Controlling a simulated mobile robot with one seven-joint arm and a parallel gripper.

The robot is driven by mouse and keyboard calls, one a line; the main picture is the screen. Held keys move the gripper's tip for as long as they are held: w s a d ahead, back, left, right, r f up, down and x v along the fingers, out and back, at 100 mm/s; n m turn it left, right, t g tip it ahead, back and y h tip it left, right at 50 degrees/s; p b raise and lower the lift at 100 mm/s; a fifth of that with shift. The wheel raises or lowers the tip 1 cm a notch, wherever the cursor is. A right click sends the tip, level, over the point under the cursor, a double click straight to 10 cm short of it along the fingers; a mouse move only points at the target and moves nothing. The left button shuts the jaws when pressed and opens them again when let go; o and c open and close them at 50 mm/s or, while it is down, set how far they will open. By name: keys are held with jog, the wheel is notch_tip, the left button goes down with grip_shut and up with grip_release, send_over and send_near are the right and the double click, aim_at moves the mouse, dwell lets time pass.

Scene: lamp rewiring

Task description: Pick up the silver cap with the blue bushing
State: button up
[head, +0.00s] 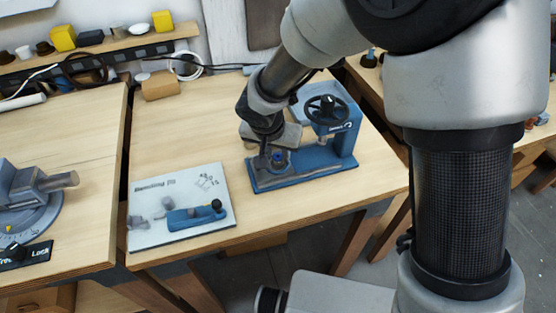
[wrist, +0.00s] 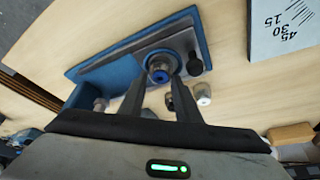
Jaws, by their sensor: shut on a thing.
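The silver cap (wrist: 158,65) sits on the blue press base (wrist: 108,78) in the wrist view, with the round blue bushing (wrist: 160,76) in its middle. The blue bushing (head: 278,156) also shows in the head view, low at the front left of the blue press (head: 300,171). My gripper (wrist: 162,78) has one finger on each side of the cap and is shut on it. In the head view my gripper (head: 268,150) points down over the press base, and it partly hides the cap. I cannot tell whether the cap is clear of the base.
The press's black handwheel (head: 327,108) stands just right of my gripper. A black knob (wrist: 195,64) is close beside the cap. Small parts, one a whitish cylinder (wrist: 203,94), stand nearby. A white bending jig board (head: 165,238) lies front left. Bare tabletop (head: 165,130) lies behind it.

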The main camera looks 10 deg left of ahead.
aim_at(277, 158)
jog(key=shift+c, duration=0.5)
jog(key=shift+r, duration=0.35)
grip_shut()
notch_tip(277, 158, up, 9)
jog(key=p, duration=0.1)
jog(key=shift+r, duration=0.1)
jog(key=o, duration=2)
grip_release()
jog(key=shift+r, duration=0.1)
